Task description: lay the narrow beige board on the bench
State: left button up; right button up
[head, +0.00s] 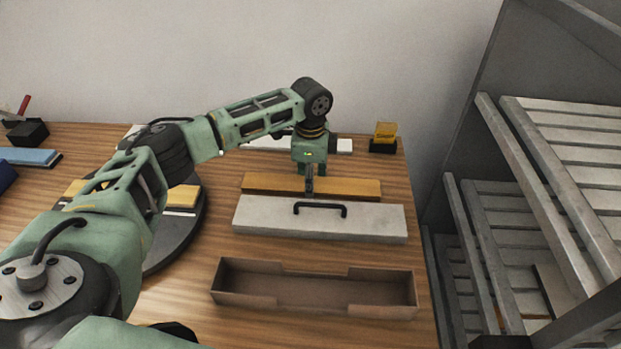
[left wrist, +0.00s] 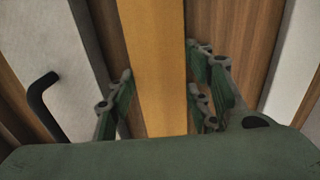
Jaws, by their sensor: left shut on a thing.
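A narrow board (head: 350,188), ochre-beige in this light, lies lengthwise just behind a pale grey board with a black handle; whether it rests on the wooden bench (head: 180,305) or is slightly raised cannot be told. My left gripper (head: 309,190) points down at its middle and is shut on it. In the left wrist view the narrow board (left wrist: 158,60) runs between the fingers of my left gripper (left wrist: 160,100). The grey board partly hides the front of the narrow board in the head view. My right gripper is not in view.
The grey handled board (head: 270,216) and an open brown tray (head: 245,290) lie in front. A dark turntable (head: 192,232) with boards is at left, partly behind my arm. A yellow card on a black stand (head: 385,137) is at back right. Slatted racks (head: 570,150) stand at right.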

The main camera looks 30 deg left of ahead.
pick_arm(q)
jog(key=o, duration=1.4)
jog(key=shift+f, duration=0.1)
jog(key=shift+c, duration=0.2)
